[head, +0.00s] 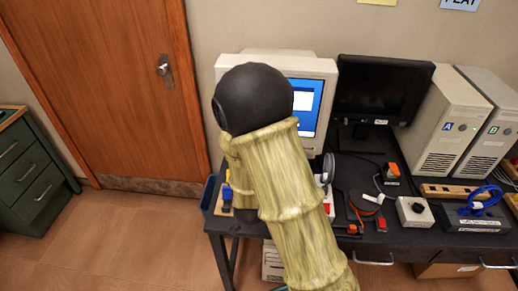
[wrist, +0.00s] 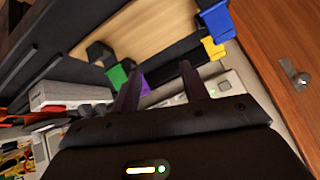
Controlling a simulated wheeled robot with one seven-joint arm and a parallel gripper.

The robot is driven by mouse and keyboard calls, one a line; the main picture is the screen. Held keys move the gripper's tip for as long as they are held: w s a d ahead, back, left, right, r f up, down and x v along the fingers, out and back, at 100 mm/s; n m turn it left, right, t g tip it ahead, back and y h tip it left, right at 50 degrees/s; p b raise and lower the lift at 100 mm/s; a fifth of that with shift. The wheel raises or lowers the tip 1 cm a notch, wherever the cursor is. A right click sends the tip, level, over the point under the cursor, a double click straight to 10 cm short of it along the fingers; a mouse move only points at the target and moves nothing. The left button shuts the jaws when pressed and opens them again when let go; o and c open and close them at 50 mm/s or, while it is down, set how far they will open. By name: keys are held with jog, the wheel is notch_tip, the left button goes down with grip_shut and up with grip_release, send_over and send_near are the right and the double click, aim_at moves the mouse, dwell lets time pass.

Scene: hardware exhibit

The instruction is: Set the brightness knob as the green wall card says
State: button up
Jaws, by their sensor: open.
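A small light-grey box with a dark round knob (head: 418,207) on top sits on the dark table in the head view; I cannot tell if this is the brightness knob, or read its setting. No green wall card shows in either view. A CRT monitor (head: 322,68) with a lit blue screen stands behind my arm, which hides much of it and its lower front. My gripper (wrist: 159,82) is open in the wrist view, its two dark fingers apart with nothing seen held between them. In the head view my arm hides it.
A black flat monitor (head: 385,95), two beige computer towers (head: 452,125) and small devices with cables crowd the table (head: 385,245). A yellow card (head: 378,2) and a blue card (head: 460,4) are cut off above. Coloured clips (wrist: 213,22) lie near my fingers. Floor is clear at left.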

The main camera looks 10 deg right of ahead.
jog(key=shift+w+f+m+t+h, duration=0.3)
jog(key=shift+w+t+h, duration=0.05)
jog(key=shift+t+h, duration=0.05)
jog(key=shift+w+d+t+h+p, duration=0.1)
jog(key=shift+w+t+h+p, duration=0.05)
jog(key=shift+t+h+p, duration=0.35)
jog(key=shift+w+r+m+t+h, duration=0.1)
jog(key=shift+m+t+h, duration=0.3)
jog(key=shift+t+h, duration=0.15)
jog(key=r+t, duration=0.1)
jog(key=s+a+r+t+h+p, duration=0.1)
jog(key=t, duration=0.1)
jog(key=r+n+t+p, duration=0.1)
jog(key=t, duration=0.1)
jog(key=shift+s+a+r, duration=0.15)
jog(key=shift+s+a, duration=0.05)
jog(key=shift+s, duration=0.05)
jog(key=shift+w, duration=0.1)
jog(key=p+x, duration=0.4)
jog(key=x, duration=1.3)
jog(key=shift+w+d+r+p, duration=0.2)
jog(key=shift+r+p, duration=0.1)
